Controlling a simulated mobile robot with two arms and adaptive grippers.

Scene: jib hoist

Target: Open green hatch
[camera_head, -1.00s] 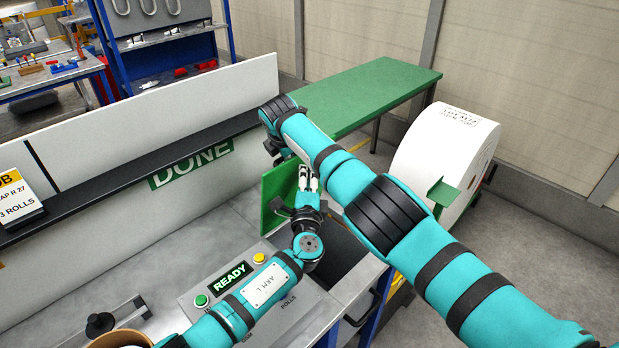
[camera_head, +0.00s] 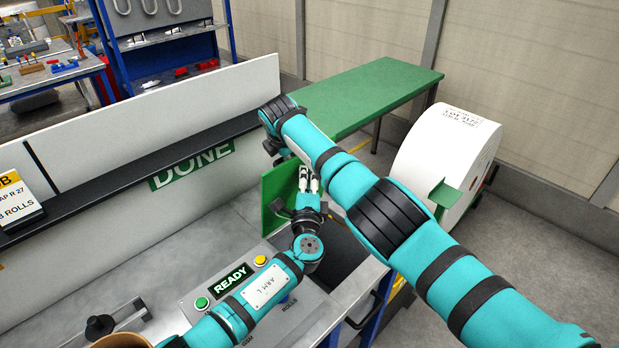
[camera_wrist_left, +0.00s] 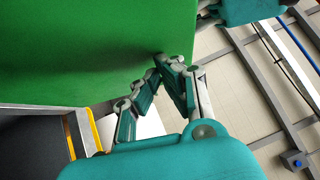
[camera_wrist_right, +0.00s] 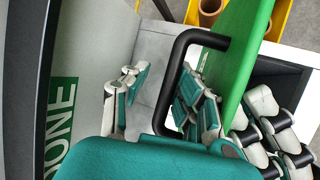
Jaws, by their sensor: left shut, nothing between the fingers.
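The green hatch (camera_head: 278,190) stands raised, close to upright, beside a dark opening (camera_head: 340,250) in the grey counter. My left gripper (camera_head: 309,182) is shut and empty, close to the hatch's right face. In the left wrist view its fingertips (camera_wrist_left: 166,66) overlap the hatch's green panel (camera_wrist_left: 90,50); contact is unclear. My right gripper is hidden behind my right arm in the head view. In the right wrist view it is open (camera_wrist_right: 160,92), with the black bar handle (camera_wrist_right: 172,75) of the hatch (camera_wrist_right: 240,60) between its spread fingers.
A panel with a READY sign (camera_head: 232,279) and several buttons lies before the opening. A green table (camera_head: 375,88) and a large white roll (camera_head: 440,150) stand to the right.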

